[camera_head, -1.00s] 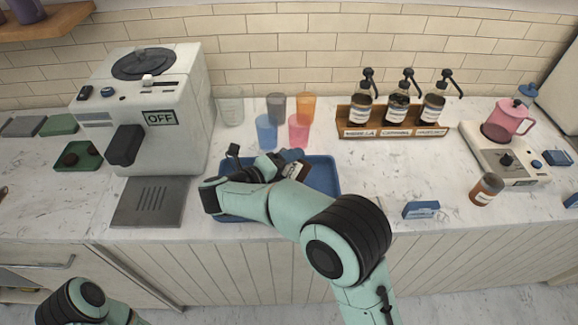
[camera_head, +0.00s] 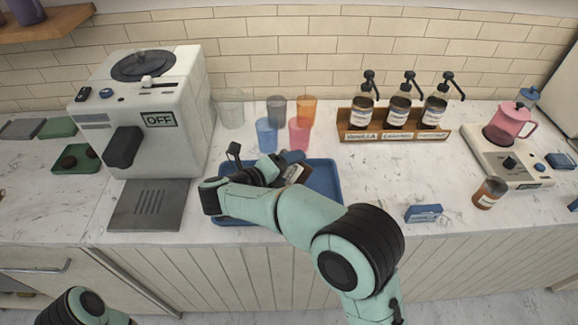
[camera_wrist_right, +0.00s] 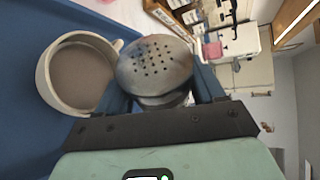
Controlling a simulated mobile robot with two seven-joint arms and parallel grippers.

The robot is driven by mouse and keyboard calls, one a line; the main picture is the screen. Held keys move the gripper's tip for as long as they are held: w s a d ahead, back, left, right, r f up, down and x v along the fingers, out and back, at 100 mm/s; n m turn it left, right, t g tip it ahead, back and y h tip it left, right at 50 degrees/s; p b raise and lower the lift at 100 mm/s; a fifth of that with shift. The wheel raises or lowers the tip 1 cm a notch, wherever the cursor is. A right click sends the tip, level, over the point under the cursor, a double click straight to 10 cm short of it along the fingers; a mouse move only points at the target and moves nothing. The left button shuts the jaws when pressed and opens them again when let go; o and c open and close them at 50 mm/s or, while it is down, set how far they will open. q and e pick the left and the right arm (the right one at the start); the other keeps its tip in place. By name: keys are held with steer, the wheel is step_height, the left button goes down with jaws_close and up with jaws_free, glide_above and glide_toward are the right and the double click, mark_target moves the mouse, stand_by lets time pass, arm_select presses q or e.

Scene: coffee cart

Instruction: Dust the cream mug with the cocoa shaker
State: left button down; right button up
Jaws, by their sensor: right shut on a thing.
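The cocoa shaker's perforated metal top (camera_wrist_right: 155,68) shows in the right wrist view, between the fingers of my right gripper (camera_wrist_right: 160,100). My right gripper (camera_head: 285,165) is shut on the shaker over the blue tray (camera_head: 326,180). In the head view, part of the shaker (camera_head: 298,173) shows tilted beside the fingers. The cream mug (camera_wrist_right: 78,75) is beside the shaker top in the right wrist view, with a grey-brown surface inside. The arm hides the mug in the head view. My left gripper is out of view; only part of that arm shows at bottom left.
Several coloured cups (camera_head: 277,110) stand behind the tray. The espresso machine (camera_head: 150,110) is to the left. A syrup rack (camera_head: 398,130), a brown jar (camera_head: 489,192), a small blue sign (camera_head: 423,213) and a scale with a pink pitcher (camera_head: 508,125) are to the right.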

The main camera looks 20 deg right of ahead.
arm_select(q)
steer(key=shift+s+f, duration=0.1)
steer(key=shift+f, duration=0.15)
arm_select(e)
steer(key=shift+w+a+r+m+y+b, duration=0.1)
steer(key=shift+r+m+y+b, duration=0.15)
steer(key=shift+m+b, duration=0.6)
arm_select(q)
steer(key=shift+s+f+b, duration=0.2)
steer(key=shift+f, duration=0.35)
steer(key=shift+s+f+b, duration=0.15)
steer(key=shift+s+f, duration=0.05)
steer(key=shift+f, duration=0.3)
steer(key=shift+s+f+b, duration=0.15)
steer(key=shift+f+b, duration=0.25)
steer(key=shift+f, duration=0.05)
arm_select(e)
steer(key=shift+t+y, duration=0.25)
steer(key=shift+t, duration=0.15)
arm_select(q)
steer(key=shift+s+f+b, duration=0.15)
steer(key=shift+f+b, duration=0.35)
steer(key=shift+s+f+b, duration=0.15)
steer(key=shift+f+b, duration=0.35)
arm_select(e)
steer(key=shift+w+a+r+m+y, duration=0.15)
steer(key=shift+r+m+y, duration=0.2)
steer(key=shift+m, duration=0.2)
